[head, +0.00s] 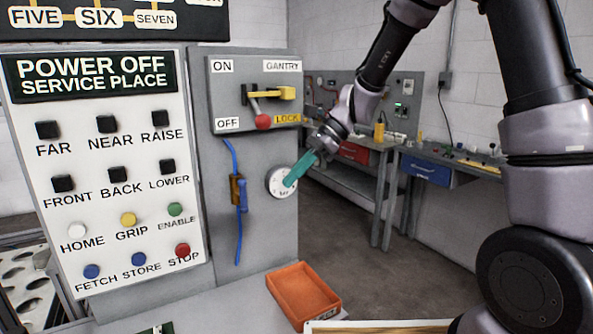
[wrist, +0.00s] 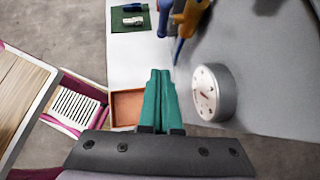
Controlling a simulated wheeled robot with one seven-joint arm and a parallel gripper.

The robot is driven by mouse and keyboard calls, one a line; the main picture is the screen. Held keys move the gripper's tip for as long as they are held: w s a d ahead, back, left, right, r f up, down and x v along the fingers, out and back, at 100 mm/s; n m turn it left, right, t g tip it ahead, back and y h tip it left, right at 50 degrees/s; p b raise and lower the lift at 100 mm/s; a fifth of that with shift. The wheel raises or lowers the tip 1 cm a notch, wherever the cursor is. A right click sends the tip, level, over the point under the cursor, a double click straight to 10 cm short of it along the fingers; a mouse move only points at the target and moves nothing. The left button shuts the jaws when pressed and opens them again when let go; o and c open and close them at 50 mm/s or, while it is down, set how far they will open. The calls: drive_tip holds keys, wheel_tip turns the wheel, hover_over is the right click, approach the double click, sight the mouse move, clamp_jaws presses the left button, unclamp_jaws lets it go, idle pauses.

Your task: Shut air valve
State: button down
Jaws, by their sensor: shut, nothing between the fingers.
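The air valve (head: 236,189) is a small brass-yellow body on a blue hose (head: 237,252) that runs down the grey panel's face. A blue lever (head: 243,196) stands upright along it, roughly in line with the hose. In the wrist view the yellow valve body (wrist: 193,18) is at the top edge, partly cut off. My gripper (head: 289,183) has teal fingers, shut and empty, in front of the pressure gauge (head: 278,184), to the right of the valve and apart from it. The wrist view shows the fingers (wrist: 160,74) together, left of the gauge (wrist: 206,92).
Above the valve is a switch box (head: 231,97) with a red-knobbed lever and yellow lock piece. A button panel (head: 105,225) stands left. An orange tray (head: 303,293) lies below on the grey ledge. A workbench with a blue drawer (head: 426,170) is behind.

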sight(243, 195)
drive_tip(key=s+a+f, duration=0.3)
drive_tip(key=a+f, duration=0.1)
drive_tip(key=a, duration=0.3)
drive_tip(key=shift+a, duration=0.25)
drive_tip(key=shift+w+f+y, duration=0.1)
drive_tip(key=shift+w+y, duration=0.05)
drive_tip(key=shift+y, duration=0.15)
